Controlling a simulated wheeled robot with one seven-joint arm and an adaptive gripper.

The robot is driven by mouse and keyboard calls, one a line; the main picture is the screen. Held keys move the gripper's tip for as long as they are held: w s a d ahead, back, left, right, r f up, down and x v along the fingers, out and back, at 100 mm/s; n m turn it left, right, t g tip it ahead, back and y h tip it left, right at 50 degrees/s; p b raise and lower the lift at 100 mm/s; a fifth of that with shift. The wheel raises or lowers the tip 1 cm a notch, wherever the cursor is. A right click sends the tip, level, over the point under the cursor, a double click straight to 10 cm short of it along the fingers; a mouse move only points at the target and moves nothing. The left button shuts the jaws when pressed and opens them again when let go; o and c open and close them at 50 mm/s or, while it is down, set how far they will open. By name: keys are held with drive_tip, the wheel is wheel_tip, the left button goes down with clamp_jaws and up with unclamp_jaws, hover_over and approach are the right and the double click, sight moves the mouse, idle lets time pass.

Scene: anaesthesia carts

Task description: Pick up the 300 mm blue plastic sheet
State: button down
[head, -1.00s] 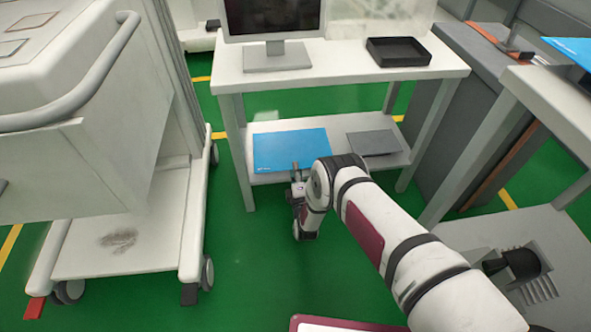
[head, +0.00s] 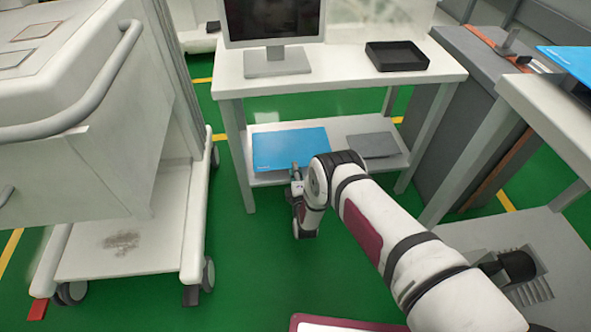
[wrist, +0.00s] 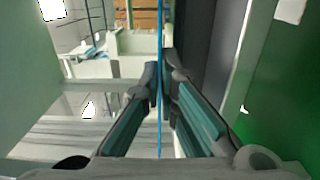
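A blue plastic sheet (head: 288,148) is at the lower shelf of the white table, lying flat as seen in the head view. Its size label is too small to read. My gripper (head: 296,172) is at the sheet's front edge. In the wrist view, the sheet (wrist: 160,30) shows edge-on as a thin blue line running between the fingers of my gripper (wrist: 161,78). The fingers converge closely on it, one on each side, and look shut on it. Whether the sheet rests on the shelf or is just above it is hard to tell.
The shelf (head: 350,126) also holds a grey plate (head: 373,145). The tabletop (head: 345,72) above carries a monitor (head: 272,25) and a black tray (head: 397,56). A white cart (head: 150,235) stands left. Another blue sheet (head: 568,62) lies on the right bench. Green floor before the table is open.

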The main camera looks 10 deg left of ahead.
drive_tip(key=shift+s, duration=0.1)
drive_tip(key=r+p+v, duration=0.2)
drive_tip(key=p+v, duration=0.7)
drive_tip(key=v, duration=0.7)
drive_tip(key=shift+r+p, duration=0.4)
drive_tip(key=shift+d, duration=0.1)
drive_tip(key=shift+r, duration=0.1)
